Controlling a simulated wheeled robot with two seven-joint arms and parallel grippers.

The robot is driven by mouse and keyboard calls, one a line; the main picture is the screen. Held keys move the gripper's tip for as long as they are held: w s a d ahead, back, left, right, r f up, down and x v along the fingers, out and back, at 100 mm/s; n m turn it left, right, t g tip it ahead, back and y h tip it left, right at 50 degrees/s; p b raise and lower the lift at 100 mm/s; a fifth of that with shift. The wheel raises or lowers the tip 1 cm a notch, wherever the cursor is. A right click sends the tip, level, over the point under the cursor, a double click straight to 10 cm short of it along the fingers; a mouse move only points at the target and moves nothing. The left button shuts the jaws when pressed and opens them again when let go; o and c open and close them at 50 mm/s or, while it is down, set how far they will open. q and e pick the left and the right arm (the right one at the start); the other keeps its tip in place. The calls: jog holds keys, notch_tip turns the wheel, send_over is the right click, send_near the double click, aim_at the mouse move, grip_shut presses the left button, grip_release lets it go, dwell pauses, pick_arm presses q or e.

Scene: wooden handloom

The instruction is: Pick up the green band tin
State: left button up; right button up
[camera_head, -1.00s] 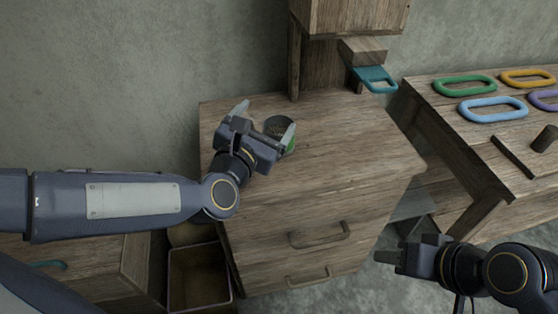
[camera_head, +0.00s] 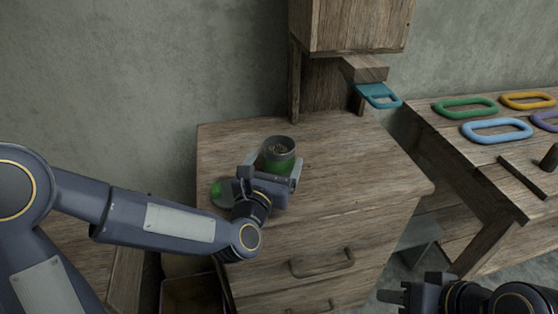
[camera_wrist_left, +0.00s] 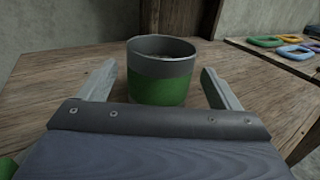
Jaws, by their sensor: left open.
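The green band tin (camera_head: 279,153) is a round grey tin with an open top and a green lower band. It stands upright on top of the wooden drawer cabinet (camera_head: 340,170). My left gripper (camera_head: 276,163) is open at the tin's near side, fingers pointing toward it. In the left wrist view the tin (camera_wrist_left: 162,78) stands centred between the spread fingers (camera_wrist_left: 160,88), with a gap showing on each side. My right gripper (camera_head: 388,296) is low at the right, empty, away from the cabinet; its finger gap is unclear.
A green and grey round object (camera_head: 222,193) lies left of my left gripper, partly hidden. Coloured rings (camera_head: 497,130) lie on the right table. The cabinet top right of the tin is clear.

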aim_at(283, 144)
pick_arm(q)
jog(key=x, duration=0.4)
jog(key=shift+w, duration=0.2)
jog(key=c, duration=1.1)
